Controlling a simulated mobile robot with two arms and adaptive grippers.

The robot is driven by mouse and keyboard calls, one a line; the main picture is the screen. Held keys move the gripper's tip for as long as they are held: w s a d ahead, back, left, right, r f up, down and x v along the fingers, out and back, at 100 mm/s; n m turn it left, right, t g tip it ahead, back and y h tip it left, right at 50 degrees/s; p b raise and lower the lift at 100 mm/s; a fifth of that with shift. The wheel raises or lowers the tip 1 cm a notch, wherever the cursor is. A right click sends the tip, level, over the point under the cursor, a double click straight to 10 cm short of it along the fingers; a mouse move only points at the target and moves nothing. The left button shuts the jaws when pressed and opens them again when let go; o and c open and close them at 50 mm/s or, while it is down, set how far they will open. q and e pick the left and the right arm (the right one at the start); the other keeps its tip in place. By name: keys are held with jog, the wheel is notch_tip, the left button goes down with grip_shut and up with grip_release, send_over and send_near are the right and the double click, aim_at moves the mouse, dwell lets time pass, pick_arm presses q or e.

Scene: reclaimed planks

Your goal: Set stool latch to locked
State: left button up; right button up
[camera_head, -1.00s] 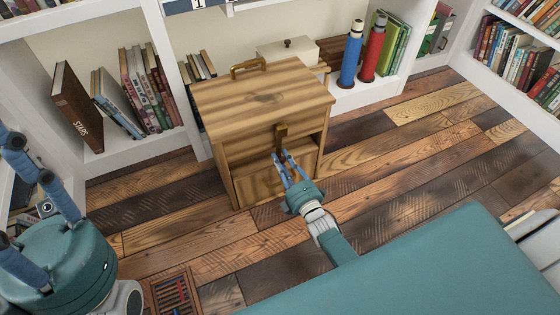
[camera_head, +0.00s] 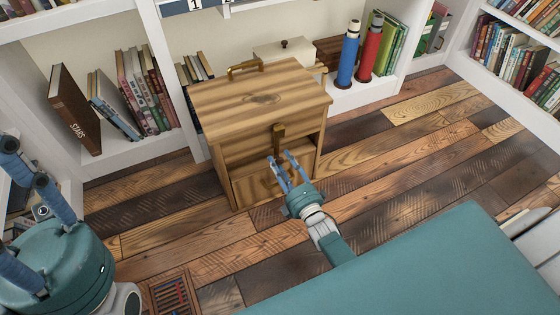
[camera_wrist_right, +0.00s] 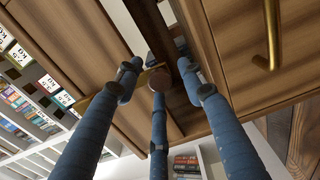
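In the right wrist view a brass bar (camera_wrist_right: 98,104) runs behind my fingers. My right gripper (camera_head: 279,156) is open just below and in front of the latch, its blue fingers apart with nothing held. I cannot tell whether the fingers touch the latch. My left gripper (camera_head: 22,195) is at the left edge, fingers spread, empty and far from the stool.
Bookshelves stand behind and at both sides. A blue bottle (camera_head: 348,55) and a red bottle (camera_head: 371,48) stand on the shelf behind right. A floor vent (camera_head: 172,293) lies front left. The floor right of the stool is clear.

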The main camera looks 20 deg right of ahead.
jog(key=s, duration=1.1)
jog(key=shift+d, duration=0.2)
